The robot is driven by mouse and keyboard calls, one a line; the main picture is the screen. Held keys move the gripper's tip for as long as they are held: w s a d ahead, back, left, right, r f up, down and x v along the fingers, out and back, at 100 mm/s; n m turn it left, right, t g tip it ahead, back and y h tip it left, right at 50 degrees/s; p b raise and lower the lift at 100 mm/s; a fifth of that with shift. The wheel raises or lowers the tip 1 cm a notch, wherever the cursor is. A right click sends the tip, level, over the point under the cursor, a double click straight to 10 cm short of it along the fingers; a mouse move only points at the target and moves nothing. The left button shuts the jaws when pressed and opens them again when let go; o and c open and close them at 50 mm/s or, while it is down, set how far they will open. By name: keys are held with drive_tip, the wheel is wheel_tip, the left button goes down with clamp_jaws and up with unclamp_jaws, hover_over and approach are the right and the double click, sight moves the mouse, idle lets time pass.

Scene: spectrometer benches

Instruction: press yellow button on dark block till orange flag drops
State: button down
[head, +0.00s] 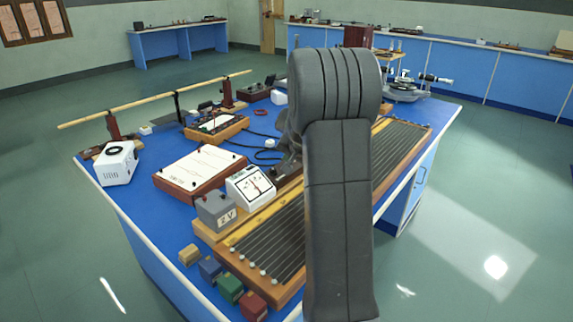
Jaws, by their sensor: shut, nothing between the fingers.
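I cannot make out the yellow button or the orange flag in the head view. A dark box (255,92) stands at the far side of the blue bench, but it is too small to tell whether it is the dark block. My grey arm rises in front of the bench and covers much of its middle and right. Part of my gripper (284,164) shows low behind the arm's left edge, near the white meter. It is shut, and its fingertips are hard to make out. I see nothing held in it.
The blue bench (137,190) carries a long wooden rod (160,96) on stands, a white-topped board (200,166), a white meter (250,186), a grey meter (214,212) and a slatted wooden rack (270,246). Small coloured blocks (230,287) line the near edge. The floor right is clear.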

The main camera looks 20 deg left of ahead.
drive_tip(key=shift+r, duration=0.1)
wheel_tip(320, 180, up, 5)
drive_tip(key=p, duration=0.3)
drive_tip(key=shift+p, duration=0.3)
idle(0.5)
